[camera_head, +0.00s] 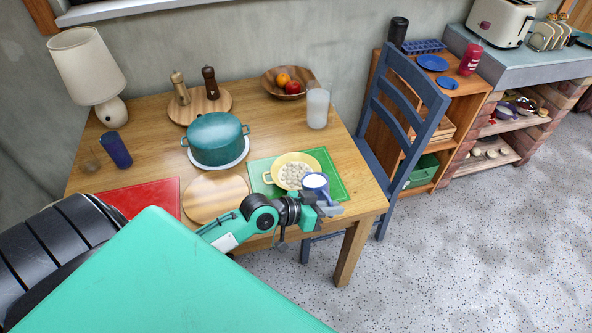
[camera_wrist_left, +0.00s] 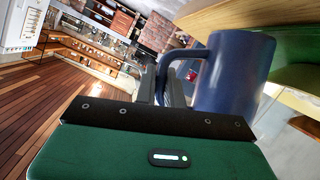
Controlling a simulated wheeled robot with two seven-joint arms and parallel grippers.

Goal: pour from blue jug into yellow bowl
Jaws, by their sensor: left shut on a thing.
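My left gripper (camera_head: 325,206) is shut on the blue jug (camera_head: 316,182) near the front right corner of the wooden table. The jug shows white contents at its mouth. It is beside the yellow bowl (camera_head: 276,178), at the bowl's lower right, and overlaps its rim in the head view; I cannot tell whether they touch. The bowl holds pale lumpy pieces and stands on a green mat (camera_head: 334,186). In the left wrist view the dark blue jug (camera_wrist_left: 235,75) stands beyond the gripper (camera_wrist_left: 165,90), its handle at the jaws. My right gripper is not in view.
A teal pot (camera_head: 216,140) stands behind a round board (camera_head: 213,199). A red mat (camera_head: 150,197), a blue cup (camera_head: 116,150) and a lamp (camera_head: 88,65) are on the left. A frosted glass (camera_head: 318,106) stands at the back right. A blue chair (camera_head: 398,110) is by the table's right side.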

